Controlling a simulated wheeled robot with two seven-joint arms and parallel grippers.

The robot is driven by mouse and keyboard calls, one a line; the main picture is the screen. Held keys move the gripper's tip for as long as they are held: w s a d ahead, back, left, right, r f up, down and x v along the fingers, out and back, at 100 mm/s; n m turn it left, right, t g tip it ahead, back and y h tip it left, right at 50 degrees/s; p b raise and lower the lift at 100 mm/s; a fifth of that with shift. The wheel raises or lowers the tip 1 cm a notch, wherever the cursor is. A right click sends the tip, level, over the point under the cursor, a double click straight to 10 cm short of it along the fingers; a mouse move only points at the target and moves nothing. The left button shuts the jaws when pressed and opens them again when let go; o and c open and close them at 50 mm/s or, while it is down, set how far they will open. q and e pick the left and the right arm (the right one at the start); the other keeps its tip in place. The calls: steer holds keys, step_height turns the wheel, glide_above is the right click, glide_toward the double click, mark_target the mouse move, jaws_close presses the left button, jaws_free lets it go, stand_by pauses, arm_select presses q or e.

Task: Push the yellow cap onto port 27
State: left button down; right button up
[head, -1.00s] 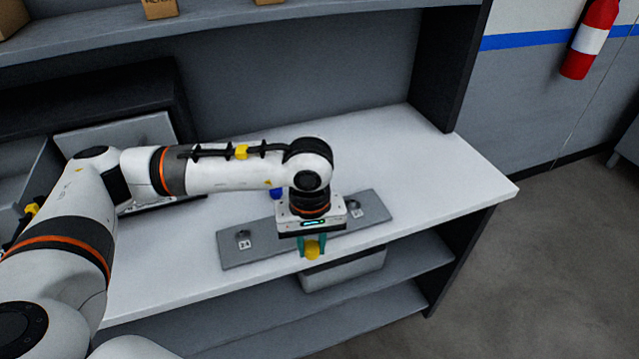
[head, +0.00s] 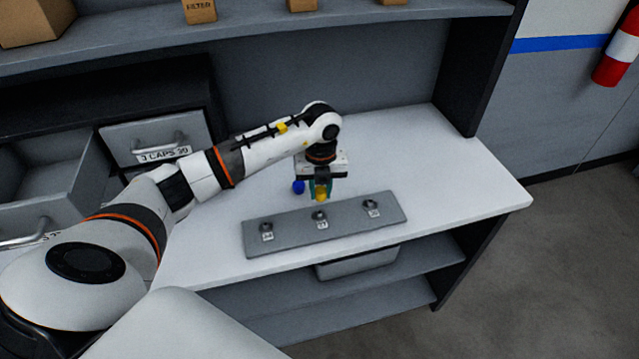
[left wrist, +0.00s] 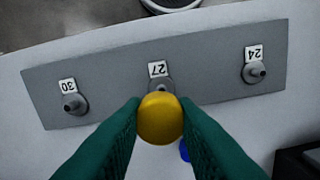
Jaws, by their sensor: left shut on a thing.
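My left gripper (head: 321,190) is shut on the yellow cap (head: 321,195), just behind the middle of the grey port plate in the head view. In the left wrist view the yellow cap (left wrist: 160,118) sits between the green fingertips. Port 27 (head: 319,215) is the middle port, with a metal fitting; in the left wrist view it (left wrist: 161,86) shows just beyond the cap, which hides part of it. The cap appears apart from the port, above and behind it. My right gripper is not in view.
The grey plate (head: 285,237) also carries port 24 (head: 266,228) and port 30 (head: 371,204). A blue cap (head: 298,187) is on the white table (head: 450,165) beside my gripper. An open drawer (head: 45,190) stands at left. The table's right side is clear.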

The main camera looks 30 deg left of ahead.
arm_select(q)
steer(key=shift+a+f+n, duration=0.15)
steer(key=shift+f+n, duration=0.15)
steer(key=shift+n, duration=0.1)
steer(key=shift+f+b, duration=1.7)
steer(key=shift+f, duration=0.5)
steer(key=shift+f, duration=0.15)
steer(key=shift+f+b, duration=0.4)
steer(key=shift+b, duration=0.05)
steer(key=shift+f, duration=0.2)
